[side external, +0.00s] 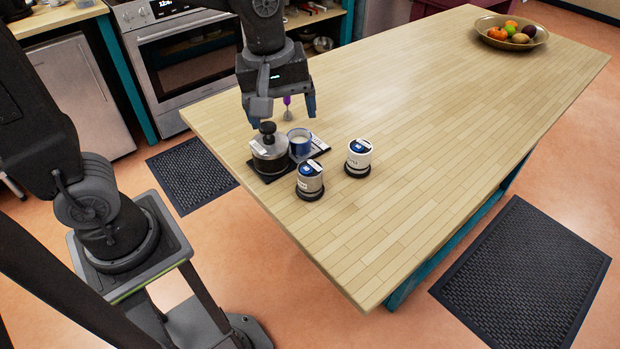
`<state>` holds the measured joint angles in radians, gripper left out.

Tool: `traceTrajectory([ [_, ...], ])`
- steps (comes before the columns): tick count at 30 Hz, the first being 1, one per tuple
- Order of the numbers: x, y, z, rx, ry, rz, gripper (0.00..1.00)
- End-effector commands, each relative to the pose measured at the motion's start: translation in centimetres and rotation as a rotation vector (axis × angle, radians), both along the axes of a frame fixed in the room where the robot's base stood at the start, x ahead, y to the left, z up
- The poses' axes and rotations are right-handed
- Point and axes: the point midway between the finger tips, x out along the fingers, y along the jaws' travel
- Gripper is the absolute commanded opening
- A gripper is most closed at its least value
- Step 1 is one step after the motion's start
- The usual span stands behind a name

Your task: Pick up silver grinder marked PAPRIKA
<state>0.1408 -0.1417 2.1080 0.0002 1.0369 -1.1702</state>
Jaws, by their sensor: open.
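A silver pot with a black knob (270,155) and a blue cup (299,145) stand on dark mats close below my gripper, left of the grinders. A small purple-handled item (287,101) shows behind. A fruit bowl (511,44) is far back. The table's right side is clear.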

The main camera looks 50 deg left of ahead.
Motion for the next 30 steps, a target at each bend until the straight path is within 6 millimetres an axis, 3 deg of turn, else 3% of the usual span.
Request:
traceTrajectory([
  [3,2.0,-1.3,-1.6,-0.011,0.076,0.194,0.82],
  [9,3.3,-2.2,-3.0,-0.01,0.129,0.368,0.82],
  [14,3.4,-2.3,-4.9,-0.009,0.136,0.387,0.82],
  [22,3.4,-2.3,-10.0,-0.009,0.134,0.385,0.82],
  [30,3.5,-2.3,-12.0,-0.009,0.132,0.384,0.82],
])
